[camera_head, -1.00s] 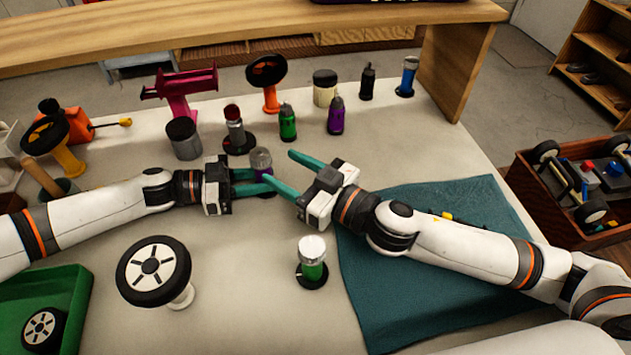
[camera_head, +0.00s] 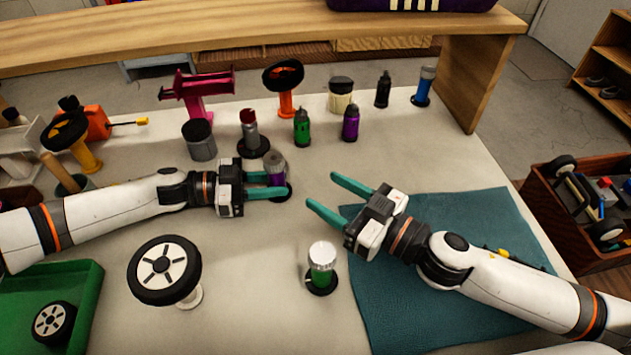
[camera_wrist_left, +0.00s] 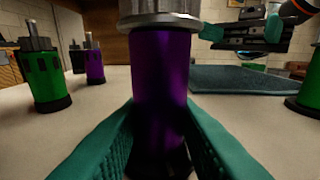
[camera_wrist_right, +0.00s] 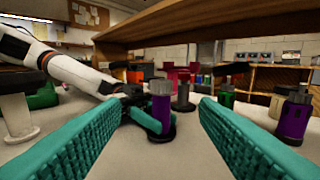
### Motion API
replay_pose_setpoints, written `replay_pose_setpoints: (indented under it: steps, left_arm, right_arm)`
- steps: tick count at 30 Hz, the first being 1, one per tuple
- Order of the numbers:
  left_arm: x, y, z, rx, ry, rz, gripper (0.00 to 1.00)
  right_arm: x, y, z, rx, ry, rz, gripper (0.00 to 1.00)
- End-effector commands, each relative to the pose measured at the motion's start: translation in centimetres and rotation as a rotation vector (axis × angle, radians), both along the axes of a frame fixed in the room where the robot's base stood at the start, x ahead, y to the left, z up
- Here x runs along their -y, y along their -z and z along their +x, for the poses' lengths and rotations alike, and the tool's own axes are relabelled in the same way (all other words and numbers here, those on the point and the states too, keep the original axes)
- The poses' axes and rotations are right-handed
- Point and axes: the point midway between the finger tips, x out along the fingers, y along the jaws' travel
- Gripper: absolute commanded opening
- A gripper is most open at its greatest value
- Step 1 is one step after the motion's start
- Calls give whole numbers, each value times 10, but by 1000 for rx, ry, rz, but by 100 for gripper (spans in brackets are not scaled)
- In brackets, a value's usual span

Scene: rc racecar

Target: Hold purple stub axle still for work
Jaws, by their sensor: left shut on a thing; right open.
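The purple stub axle (camera_head: 276,172) stands upright on the table with a grey metal top and a black round base. My left gripper (camera_head: 268,186) is shut on its purple body, with a finger on each side. In the left wrist view the purple stub axle (camera_wrist_left: 160,85) fills the middle between the teal fingers. My right gripper (camera_head: 325,195) is open and empty, to the right of the axle and apart from it. In the right wrist view the purple stub axle (camera_wrist_right: 161,110) shows between the open fingers, beyond their tips.
A green piece with a silver top (camera_head: 321,268) stands in front, beside the teal mat (camera_head: 440,300). A wheel on a stand (camera_head: 165,270) is at front left. Green (camera_head: 302,128) and purple (camera_head: 350,123) bottle-like pieces stand behind. A wooden shelf (camera_head: 250,40) spans the back.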

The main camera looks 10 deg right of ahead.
Motion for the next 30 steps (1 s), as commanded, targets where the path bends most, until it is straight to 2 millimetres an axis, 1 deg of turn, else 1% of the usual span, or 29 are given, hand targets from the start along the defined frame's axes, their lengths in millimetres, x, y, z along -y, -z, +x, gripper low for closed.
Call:
replay_pose_setpoints:
  steps: [5,9,14,17,21,25,30]
  left_arm:
    - [0,0,0,0,0,-1,8]
    - [0,0,0,0,0,-1,8]
    - [0,0,0,0,0,-1,8]
    - [0,0,0,0,0,-1,8]
    - [0,0,0,0,0,-1,8]
    - [0,0,0,0,0,-1,8]
    - [0,0,0,0,0,0,8]
  right_arm:
    - [-13,10,27,33,-130,19,55]
    - [-25,18,55,56,-310,36,55]
    - [-30,22,81,61,-528,41,55]
    - [-27,20,94,54,-664,36,55]
    - [-15,13,108,31,-829,19,55]
    - [-3,5,116,10,-940,3,55]
    - [6,-2,119,-9,-1016,-9,55]
